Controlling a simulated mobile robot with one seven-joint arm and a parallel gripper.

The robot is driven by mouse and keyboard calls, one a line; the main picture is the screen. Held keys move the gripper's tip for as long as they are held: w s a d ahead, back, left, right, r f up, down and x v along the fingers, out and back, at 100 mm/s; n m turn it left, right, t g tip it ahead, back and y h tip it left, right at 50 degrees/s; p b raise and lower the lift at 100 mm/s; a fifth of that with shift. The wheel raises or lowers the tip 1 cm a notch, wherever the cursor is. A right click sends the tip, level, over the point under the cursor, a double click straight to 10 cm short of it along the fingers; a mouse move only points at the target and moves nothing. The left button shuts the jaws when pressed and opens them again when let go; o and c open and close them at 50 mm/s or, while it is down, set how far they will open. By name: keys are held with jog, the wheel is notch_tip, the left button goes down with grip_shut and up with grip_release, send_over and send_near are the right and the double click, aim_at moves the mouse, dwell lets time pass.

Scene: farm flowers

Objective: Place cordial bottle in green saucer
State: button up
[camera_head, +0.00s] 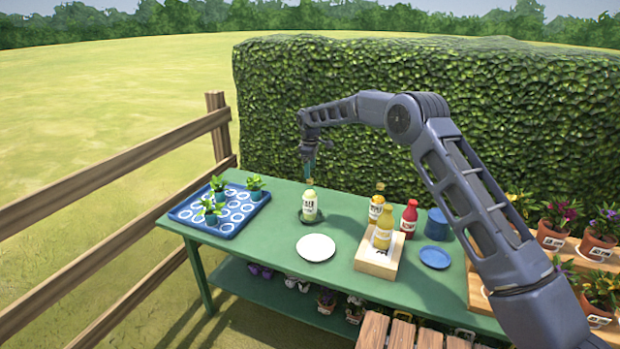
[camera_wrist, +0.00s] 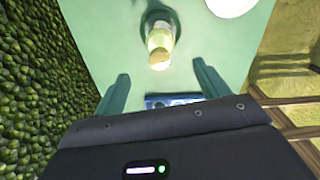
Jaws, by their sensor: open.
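A pale cream-and-green bottle (camera_head: 310,206), which looks like the cordial bottle, stands upright on a dark green saucer (camera_head: 301,217) on the green table. In the wrist view the bottle (camera_wrist: 160,38) has a yellowish cap, and the saucer (camera_wrist: 176,19) shows as a dark ring around its base. My gripper (camera_head: 308,172) is above the bottle, fingers pointing down. In the wrist view my gripper (camera_wrist: 161,72) is open and empty, its two fingers apart from the bottle.
A white plate (camera_head: 316,248) lies just in front. A wooden crate (camera_head: 372,263) with yellow bottles, a red bottle (camera_head: 409,217), a blue pot (camera_head: 437,224) and a blue saucer (camera_head: 435,257) are to the right. A blue tray (camera_head: 230,226) with seedlings is left. A hedge (camera_head: 400,110) stands behind.

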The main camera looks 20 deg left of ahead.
jog(key=shift+r, duration=0.7)
